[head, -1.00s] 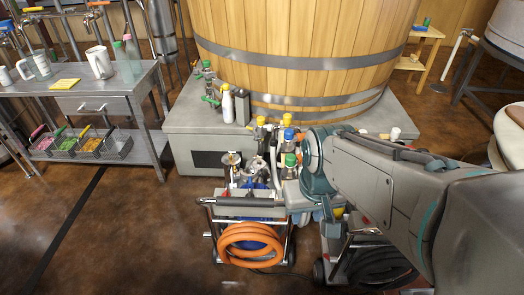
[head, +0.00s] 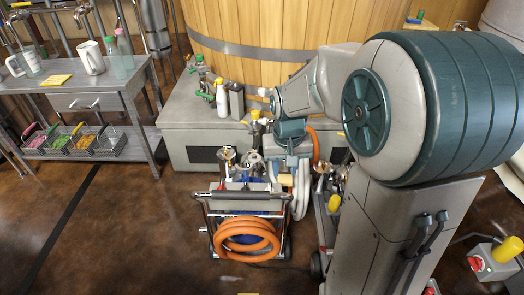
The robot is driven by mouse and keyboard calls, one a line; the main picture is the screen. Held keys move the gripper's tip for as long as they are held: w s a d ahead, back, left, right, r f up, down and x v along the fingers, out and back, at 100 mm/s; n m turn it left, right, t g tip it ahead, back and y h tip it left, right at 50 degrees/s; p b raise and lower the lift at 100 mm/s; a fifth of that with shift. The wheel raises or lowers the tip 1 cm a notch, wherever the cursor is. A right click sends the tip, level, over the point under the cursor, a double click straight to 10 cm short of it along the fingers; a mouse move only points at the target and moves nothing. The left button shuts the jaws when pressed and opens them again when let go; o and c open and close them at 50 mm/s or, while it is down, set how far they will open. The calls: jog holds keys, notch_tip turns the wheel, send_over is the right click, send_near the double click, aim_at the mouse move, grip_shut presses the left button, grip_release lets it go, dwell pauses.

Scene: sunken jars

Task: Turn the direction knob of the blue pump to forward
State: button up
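The cart with orange hose (head: 248,232) coiled on its front stands in the middle of the head view. A blue pump body (head: 243,189) shows behind its grey top box (head: 240,199), with metal fittings above. I cannot make out the direction knob or its setting. My gripper (head: 291,160) is behind and to the right of the box, near pale hoses, apparently pointing down. Its fingers are too small and cluttered to read, and I cannot tell whether it touches anything.
A large wooden vat (head: 260,45) stands on a grey plinth (head: 190,125) with bottles on it. A second cart with a yellow part (head: 334,203) is right of the first, partly behind my arm. A steel table (head: 110,85) is at left. The brown floor at front left is clear.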

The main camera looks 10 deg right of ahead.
jog(key=w+f, duration=0.7)
jog(key=w, duration=0.1)
jog(key=m+g+b, duration=0.1)
send_over(270, 187)
notch_tip(270, 187, down, 8)
jog(key=shift+f, duration=0.1)
jog(key=shift+w+f, duration=0.1)
jog(key=shift+f, duration=0.1)
notch_tip(270, 187, down, 7)
jog(key=b, duration=0.4)
jog(key=shift+r+b, duration=0.15)
jog(key=shift+b, duration=0.2)
jog(key=shift+f+b, duration=0.3)
jog(key=shift+f, duration=0.2)
